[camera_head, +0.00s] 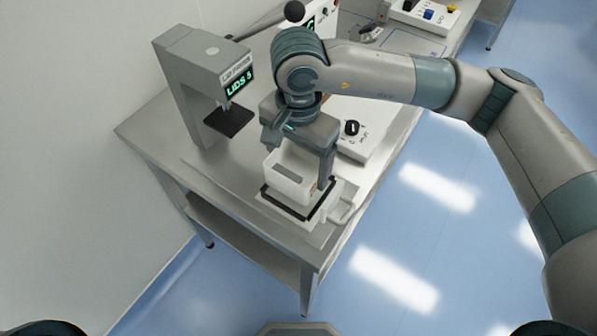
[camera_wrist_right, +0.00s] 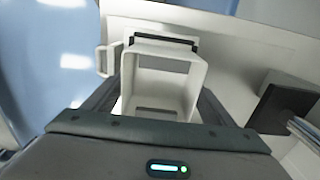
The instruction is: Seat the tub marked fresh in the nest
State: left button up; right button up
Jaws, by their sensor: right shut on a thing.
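A white open-topped tub (camera_head: 287,185) is between the fingers of my right gripper (camera_head: 299,163), which is shut on it. In the right wrist view the tub (camera_wrist_right: 160,85) is upright and looks empty, with a finger on either side. No "fresh" marking is readable on it. The nest (camera_head: 322,211) is a white holder with a black frame and a side handle, directly under the tub. The nest's dark edge (camera_wrist_right: 165,41) shows past the tub in the wrist view. I cannot tell whether the tub touches its floor. My left gripper is not in view.
A grey lid press (camera_head: 190,62) with a display reading "LIDS 5" and a dark plate stands left of the gripper. A white control box with a black knob (camera_head: 352,128) is at the right. The metal table (camera_head: 228,183) has bare room at the front left.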

aim_at(299, 177)
jog(key=shift+f+p, duration=0.7)
jog(key=shift+f, duration=1.15)
jog(key=shift+f+b, duration=0.15)
jog(key=shift+b, duration=0.2)
jog(key=o, duration=1.1)
jog(key=shift+c, duration=0.2)
